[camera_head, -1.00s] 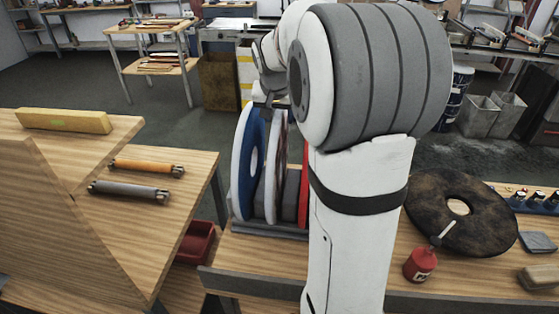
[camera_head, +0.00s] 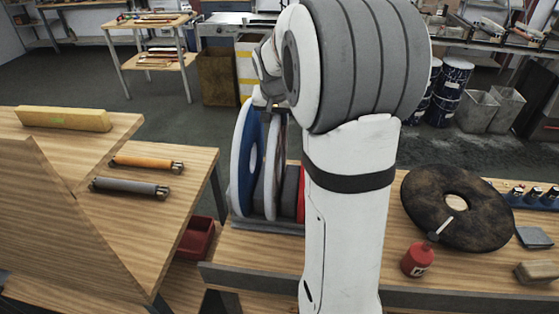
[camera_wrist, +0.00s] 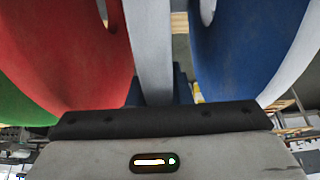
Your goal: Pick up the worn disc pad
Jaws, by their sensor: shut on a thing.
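My gripper (camera_head: 266,104) is at the top of a row of upright discs and is shut on the white-edged disc (camera_head: 271,165) with a brownish face. In the wrist view this disc is a pale band (camera_wrist: 152,50) running between my dark fingers. A blue disc with a white edge (camera_head: 247,160) stands close on its left in the head view. A red disc (camera_head: 301,200) stands on the other side, mostly behind my arm.
The discs stand in a grey rack (camera_head: 262,226) on the wooden bench (camera_head: 250,262). A red bottle (camera_head: 417,261) stands by the stained disc. An orange roller (camera_head: 146,163) and a grey roller (camera_head: 128,187) lie on the left table. A red bin (camera_head: 196,238) sits below.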

